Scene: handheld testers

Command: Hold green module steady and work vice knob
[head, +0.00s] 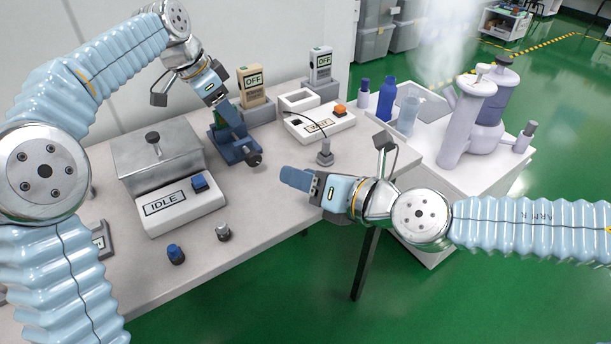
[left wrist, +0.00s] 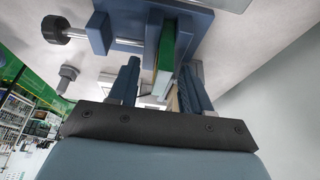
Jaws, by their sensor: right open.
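The blue vice (head: 234,136) stands on the table; its dark knob (head: 254,160) faces front right. The knob also shows at upper left in the left wrist view (left wrist: 55,30). The green module (left wrist: 166,44) stands in the vice, seen edge-on. My left gripper (head: 220,97) reaches down behind the vice. In the left wrist view its two blue fingers (left wrist: 160,86) are apart, on either side of the module's line, with visible gaps. My right gripper (head: 293,178) is open and empty, over the table's front edge, right of the knob and apart from it.
A metal box with an IDLE panel (head: 176,203) stands left of the vice. Two OFF testers (head: 252,88) (head: 320,68) and a panel with an orange button (head: 338,122) stand behind. Front table has two small knobs (head: 175,254).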

